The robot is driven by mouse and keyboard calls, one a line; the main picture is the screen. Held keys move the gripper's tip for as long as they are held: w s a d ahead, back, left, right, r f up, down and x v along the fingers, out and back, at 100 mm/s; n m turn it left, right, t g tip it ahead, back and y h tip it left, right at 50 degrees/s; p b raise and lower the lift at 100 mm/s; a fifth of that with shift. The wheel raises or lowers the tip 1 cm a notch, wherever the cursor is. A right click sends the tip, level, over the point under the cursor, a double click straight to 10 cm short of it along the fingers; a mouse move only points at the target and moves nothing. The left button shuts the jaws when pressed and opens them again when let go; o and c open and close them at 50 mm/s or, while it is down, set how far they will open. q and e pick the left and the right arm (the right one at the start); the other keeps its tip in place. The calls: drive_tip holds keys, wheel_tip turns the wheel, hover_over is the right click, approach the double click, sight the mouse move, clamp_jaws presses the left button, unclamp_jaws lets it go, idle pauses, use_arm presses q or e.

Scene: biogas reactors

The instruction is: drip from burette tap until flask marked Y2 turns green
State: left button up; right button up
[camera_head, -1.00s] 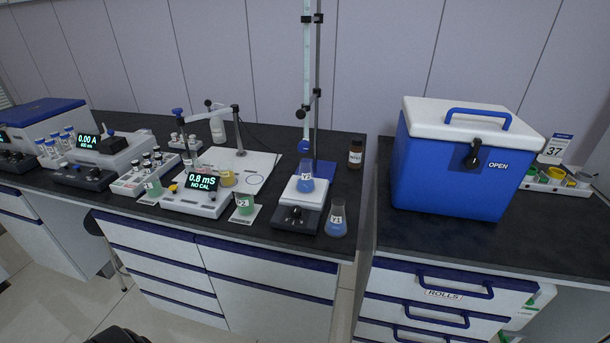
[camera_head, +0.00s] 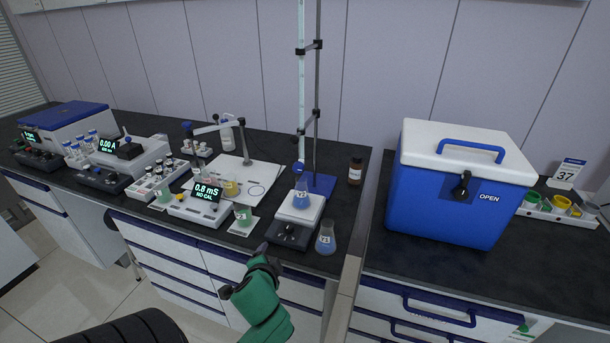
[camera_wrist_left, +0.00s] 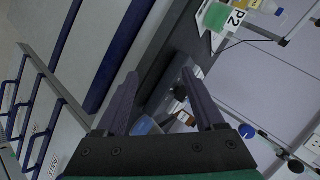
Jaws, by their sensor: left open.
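The burette (camera_head: 301,90) stands upright on its stand, with its blue tap (camera_head: 298,167) low down. Below it, the Y2 flask (camera_head: 301,195) holds blue liquid and stands on a white-topped stirrer (camera_head: 300,207). A second conical flask (camera_head: 326,238), Y1, also with blue liquid, stands on the counter to the right. My left gripper (camera_head: 244,268) is open and empty in front of the counter's front edge, below and left of the stirrer. Its two fingers also show apart in the left wrist view (camera_wrist_left: 160,75). My right gripper is not in view.
A green-filled beaker (camera_head: 243,215) and a meter reading 0.8 mS (camera_head: 200,207) stand left of the stirrer. A brown bottle (camera_head: 355,171) is behind on the right. Drawers with handles lie below the counter.

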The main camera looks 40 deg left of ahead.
use_arm(q)
wheel_tip(320, 180, up, 20)
drive_tip(key=w+a+m+t+y, duration=0.25)
drive_tip(key=m+t, duration=0.65)
drive_tip(key=m, duration=0.7)
drive_tip(key=m+h+p, duration=0.3)
drive_tip(key=m+h, duration=0.1)
drive_tip(key=m, duration=1)
approach(297, 169)
drive_tip(key=shift+g, duration=0.3)
drive_tip(key=x, duration=0.4)
drive_tip(key=p+x, duration=0.1)
drive_tip(key=x, duration=0.4)
drive_tip(key=shift+w+r, duration=0.15)
drive_tip(key=shift+r, duration=0.1)
clamp_jaws()
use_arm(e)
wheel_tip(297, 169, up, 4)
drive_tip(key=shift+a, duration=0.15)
